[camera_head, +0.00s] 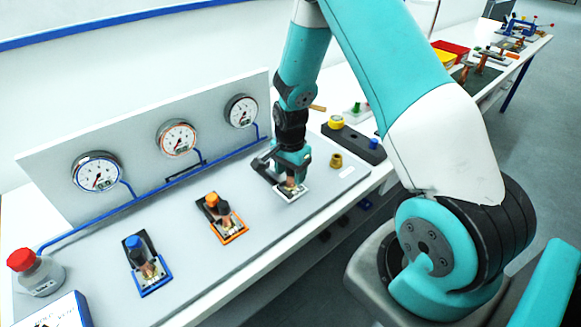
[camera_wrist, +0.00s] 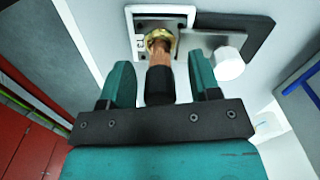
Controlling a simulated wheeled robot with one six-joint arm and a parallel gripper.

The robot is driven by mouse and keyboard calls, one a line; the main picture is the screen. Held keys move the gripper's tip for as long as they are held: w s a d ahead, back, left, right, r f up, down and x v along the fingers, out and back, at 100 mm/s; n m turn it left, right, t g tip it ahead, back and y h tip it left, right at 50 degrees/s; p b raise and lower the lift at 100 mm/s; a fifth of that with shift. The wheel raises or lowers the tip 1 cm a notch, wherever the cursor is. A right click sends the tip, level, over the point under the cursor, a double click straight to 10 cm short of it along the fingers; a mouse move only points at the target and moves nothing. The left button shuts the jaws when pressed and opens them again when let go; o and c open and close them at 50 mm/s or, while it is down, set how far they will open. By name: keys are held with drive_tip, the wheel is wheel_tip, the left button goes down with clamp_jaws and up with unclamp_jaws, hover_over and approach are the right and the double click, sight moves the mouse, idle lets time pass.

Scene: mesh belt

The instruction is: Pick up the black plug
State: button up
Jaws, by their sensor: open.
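A plug with a black sleeve and a copper-brown stem (camera_wrist: 160,82) stands in a brass fitting on a white-framed plate (camera_wrist: 135,20) in the wrist view. My gripper (camera_wrist: 161,75) is open, with one teal finger on each side of the plug and a visible gap on both sides. In the head view my gripper (camera_head: 287,180) is low over the white-framed plate (camera_head: 293,196) at the right end of the grey panel. The plug is mostly hidden there by my gripper.
A white knob (camera_wrist: 229,62) on a dark bracket stands close beside the right finger. Orange (camera_head: 228,218) and blue (camera_head: 148,270) stations stand to the left. Gauges line the back panel. A small brass piece (camera_head: 336,160) and a dark block (camera_head: 355,143) lie to the right.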

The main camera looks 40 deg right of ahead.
drive_tip(key=shift+c, duration=0.2)
drive_tip(key=c, duration=1)
drive_tip(key=shift+o, duration=0.2)
